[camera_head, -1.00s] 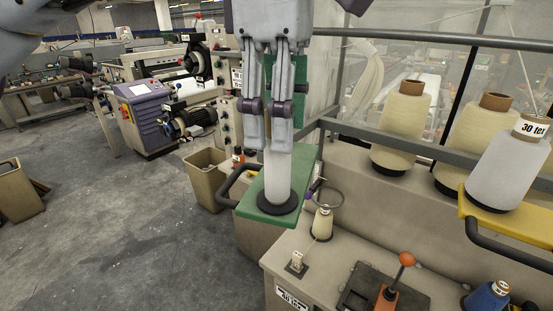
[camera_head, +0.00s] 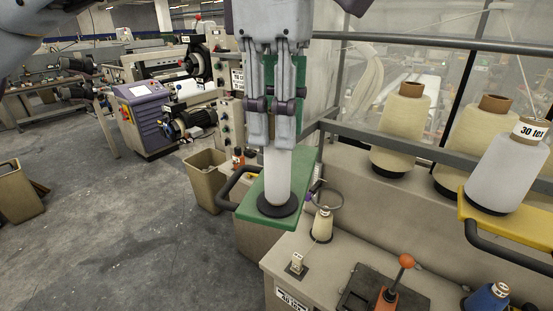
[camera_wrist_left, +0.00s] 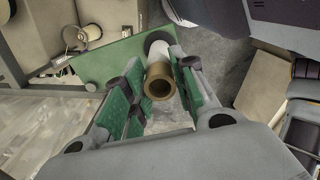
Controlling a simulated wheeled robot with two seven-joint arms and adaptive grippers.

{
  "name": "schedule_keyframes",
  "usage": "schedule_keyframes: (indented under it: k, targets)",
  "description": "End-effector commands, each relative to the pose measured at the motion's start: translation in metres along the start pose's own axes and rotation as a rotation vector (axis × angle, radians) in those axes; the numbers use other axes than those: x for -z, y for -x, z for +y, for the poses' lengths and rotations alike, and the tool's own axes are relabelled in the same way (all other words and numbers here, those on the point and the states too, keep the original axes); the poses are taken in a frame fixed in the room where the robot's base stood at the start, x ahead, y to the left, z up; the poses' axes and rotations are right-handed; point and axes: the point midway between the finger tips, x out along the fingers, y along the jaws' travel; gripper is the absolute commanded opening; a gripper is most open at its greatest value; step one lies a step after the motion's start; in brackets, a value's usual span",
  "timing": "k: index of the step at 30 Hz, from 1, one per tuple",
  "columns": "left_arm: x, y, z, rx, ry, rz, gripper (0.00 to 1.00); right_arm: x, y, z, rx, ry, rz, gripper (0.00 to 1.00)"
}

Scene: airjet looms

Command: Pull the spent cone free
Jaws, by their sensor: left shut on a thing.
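The spent cone (camera_head: 278,178) is a pale, nearly bare tube standing upright on a black round base on the green plate (camera_head: 246,206). In the left wrist view its brown open end (camera_wrist_left: 160,83) points up between the fingers. My left gripper (camera_head: 271,140) comes down from above and is shut on the upper part of the tube, hiding its top in the head view. The green finger pads show on both sides of the tube in the left wrist view (camera_wrist_left: 159,92). The tube's lower end appears to rest at the black base. My right gripper is not in view.
A full white cone marked 30 tex (camera_head: 508,167) stands on a yellow holder (camera_head: 510,232) at right, near cream cones (camera_head: 401,130). A small cone (camera_head: 322,224) stands close right of the plate. An orange-knobbed lever (camera_head: 407,261) is in front. Open floor lies left.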

Motion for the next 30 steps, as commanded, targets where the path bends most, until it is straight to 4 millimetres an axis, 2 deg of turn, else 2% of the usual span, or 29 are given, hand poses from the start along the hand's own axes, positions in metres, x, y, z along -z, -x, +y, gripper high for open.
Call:
schedule_keyframes:
  k: [11,30]
  targets:
    - [0.000,0.003,0.000,0.000,0.000,0.000,0.02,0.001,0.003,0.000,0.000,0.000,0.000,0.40]
    - [0.000,0.030,0.000,0.000,0.000,-0.001,0.02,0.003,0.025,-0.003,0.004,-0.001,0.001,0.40]
